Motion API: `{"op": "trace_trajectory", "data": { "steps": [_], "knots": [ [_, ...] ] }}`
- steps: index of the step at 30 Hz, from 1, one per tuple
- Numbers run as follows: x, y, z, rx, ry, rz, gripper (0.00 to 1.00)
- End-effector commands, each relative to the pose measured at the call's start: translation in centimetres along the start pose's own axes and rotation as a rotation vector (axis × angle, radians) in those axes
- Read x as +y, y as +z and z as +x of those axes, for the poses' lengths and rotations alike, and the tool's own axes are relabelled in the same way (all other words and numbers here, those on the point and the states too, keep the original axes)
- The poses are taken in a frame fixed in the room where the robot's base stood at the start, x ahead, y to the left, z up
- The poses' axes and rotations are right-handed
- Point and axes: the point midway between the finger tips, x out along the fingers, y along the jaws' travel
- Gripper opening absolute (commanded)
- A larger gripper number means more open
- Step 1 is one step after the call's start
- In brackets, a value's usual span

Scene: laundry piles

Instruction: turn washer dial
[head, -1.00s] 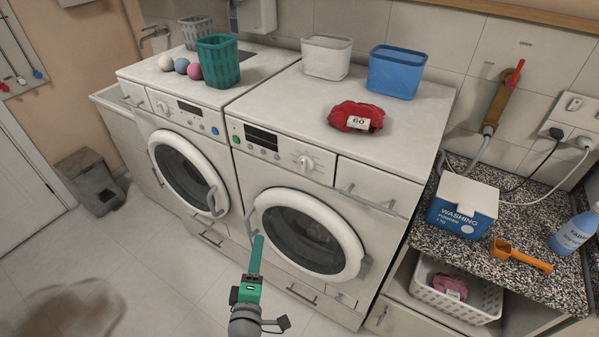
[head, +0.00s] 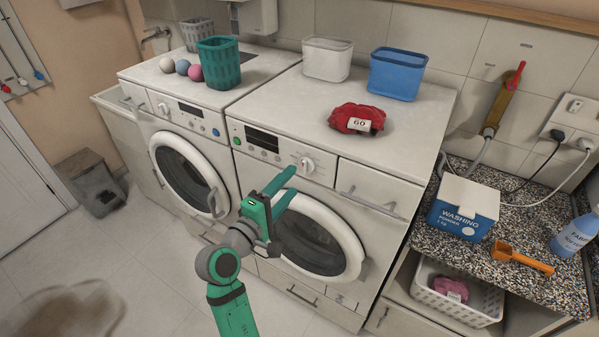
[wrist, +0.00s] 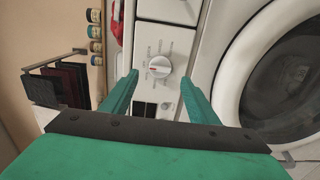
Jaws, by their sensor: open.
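The washer dial (head: 307,165) is a round white knob with a reddish mark, on the front panel of the right-hand washer (head: 318,182). In the wrist view the dial (wrist: 159,67) shows upper centre, with printed marks around it. My green gripper (head: 283,190) is open, in front of the washer just below and left of the dial in the head view. In the wrist view the fingers (wrist: 160,88) stand apart on either side of the dial's place in the picture. I see no contact with the dial.
The washer's round door (head: 357,250) is closed below the panel. A red cloth (head: 355,112) tagged 60 lies on top, near a white tub (head: 327,60) and a blue tub (head: 397,74). A drawer handle (head: 368,203) juts out right of the dial.

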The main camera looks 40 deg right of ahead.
Motion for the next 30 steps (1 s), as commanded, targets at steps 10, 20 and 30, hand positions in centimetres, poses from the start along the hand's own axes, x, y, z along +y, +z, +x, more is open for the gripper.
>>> {"op": "trace_trajectory", "data": {
  "steps": [10,20,30],
  "knots": [
    [0.0,0.0,5.2,0.0,0.0,0.002,0.54],
    [0.0,-0.1,6.3,0.002,0.0,0.001,0.54],
    [0.0,-0.1,6.3,0.002,0.0,0.001,0.13]
  ]
}}
